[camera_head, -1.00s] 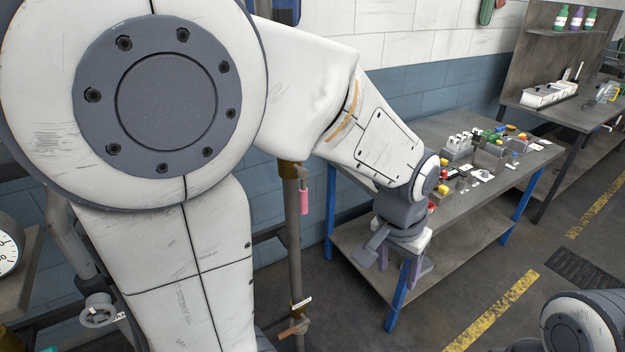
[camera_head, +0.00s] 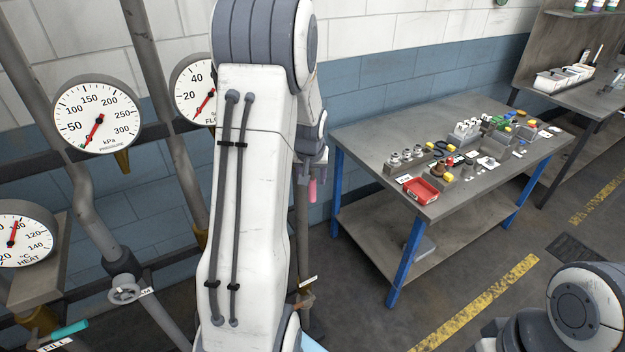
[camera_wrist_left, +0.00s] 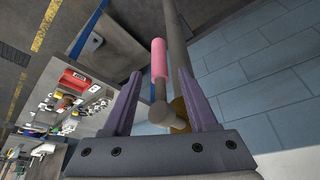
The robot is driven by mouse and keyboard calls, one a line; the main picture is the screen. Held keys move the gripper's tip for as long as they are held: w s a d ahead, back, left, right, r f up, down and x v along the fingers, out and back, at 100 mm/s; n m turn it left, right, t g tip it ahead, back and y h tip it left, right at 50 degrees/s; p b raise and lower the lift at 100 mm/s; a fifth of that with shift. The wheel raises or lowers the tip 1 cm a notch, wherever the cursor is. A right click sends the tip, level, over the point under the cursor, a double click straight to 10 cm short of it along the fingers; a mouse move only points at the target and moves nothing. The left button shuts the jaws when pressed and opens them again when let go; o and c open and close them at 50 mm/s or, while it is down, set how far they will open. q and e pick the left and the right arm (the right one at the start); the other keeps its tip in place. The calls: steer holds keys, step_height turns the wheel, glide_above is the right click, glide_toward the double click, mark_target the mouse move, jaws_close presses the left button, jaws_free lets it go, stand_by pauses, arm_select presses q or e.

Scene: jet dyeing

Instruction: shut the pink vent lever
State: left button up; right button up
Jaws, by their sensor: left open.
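The pink vent lever (camera_head: 312,190) shows just below my left gripper (camera_head: 315,163) in the head view, its pink grip hanging downward beside a vertical pipe. In the left wrist view the pink grip (camera_wrist_left: 159,58) and its grey stem appear between the two purple fingers of the left gripper. The fingers are spread apart and none is seen pressing on the lever. I cannot tell how deep it lies between them. My left arm hides much of the pipe and the lever's mount. My right gripper is out of view; only part of the right arm shows at lower right.
Pressure (camera_head: 97,116), flow (camera_head: 196,88) and heat (camera_head: 22,243) gauges and pipes stand at left. Another valve handle (camera_head: 304,302) sits lower on the pipe. A workbench (camera_head: 375,135) with a red tray (camera_head: 421,190) and small parts stands right. The floor before it is clear.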

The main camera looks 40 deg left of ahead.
mark_target(312, 179)
arm_select(q)
steer(key=shift+p+x, duration=0.35)
steer(key=shift+x, duration=1.5)
jaws_close()
